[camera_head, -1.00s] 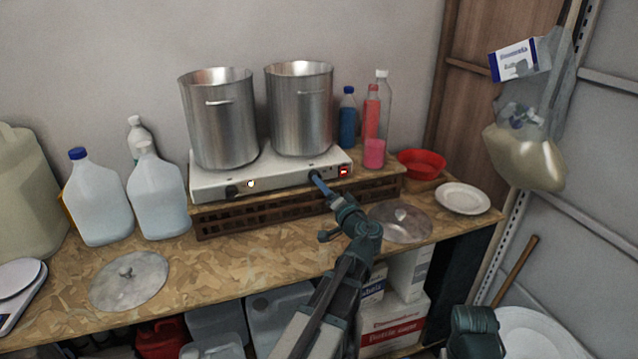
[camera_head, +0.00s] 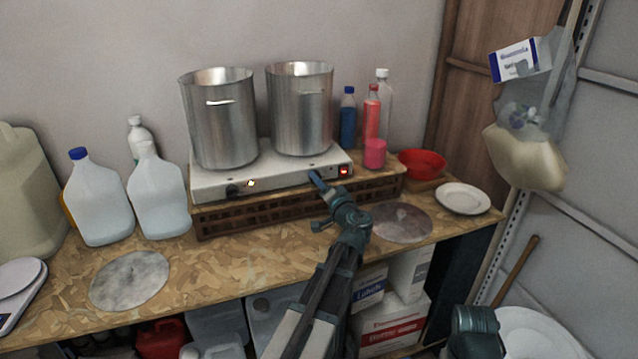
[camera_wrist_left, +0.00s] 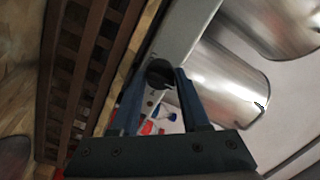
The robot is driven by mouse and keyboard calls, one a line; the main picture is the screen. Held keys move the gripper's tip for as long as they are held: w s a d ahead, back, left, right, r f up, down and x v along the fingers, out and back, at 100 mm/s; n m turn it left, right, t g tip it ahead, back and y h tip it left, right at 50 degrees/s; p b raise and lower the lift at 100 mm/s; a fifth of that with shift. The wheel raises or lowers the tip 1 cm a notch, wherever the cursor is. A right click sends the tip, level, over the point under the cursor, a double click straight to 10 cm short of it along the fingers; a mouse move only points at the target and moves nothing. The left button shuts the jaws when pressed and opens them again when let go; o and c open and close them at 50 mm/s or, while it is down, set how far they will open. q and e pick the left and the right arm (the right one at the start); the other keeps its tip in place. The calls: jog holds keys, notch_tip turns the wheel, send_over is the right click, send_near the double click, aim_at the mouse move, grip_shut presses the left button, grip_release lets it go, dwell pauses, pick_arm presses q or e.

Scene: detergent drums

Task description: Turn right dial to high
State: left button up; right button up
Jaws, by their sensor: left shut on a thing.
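The white two-burner hot plate (camera_head: 270,172) stands on a wooden rack, with a dial at each end of its front face. The left dial (camera_head: 232,190) is black and uncovered. My left gripper (camera_head: 316,180) reaches up from below, its fingertips at the right end of the front face. In the left wrist view the round black right dial (camera_wrist_left: 160,73) sits between the two fingers, which are shut on it. In the head view the fingers mostly hide this dial, and its setting cannot be read.
Two steel pots (camera_head: 222,120) (camera_head: 300,108) stand on the hot plate. A lit red switch (camera_head: 344,171) is just right of the gripper. A pink cup (camera_head: 375,153) and bottles stand behind it. A round lid (camera_head: 402,222) lies right of my wrist.

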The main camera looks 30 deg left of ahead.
pick_arm(q)
grip_shut()
jog(key=shift+s+m+t+b, duration=0.1)
jog(key=shift+m+t+b, duration=0.35)
jog(key=shift+m, duration=3.15)
jog(key=shift+m+t+b, duration=0.35)
jog(key=shift+m+b, duration=0.2)
jog(key=shift+m, duration=3.05)
jog(key=shift+f, duration=0.1)
jog(key=o, duration=0.9)
grip_release()
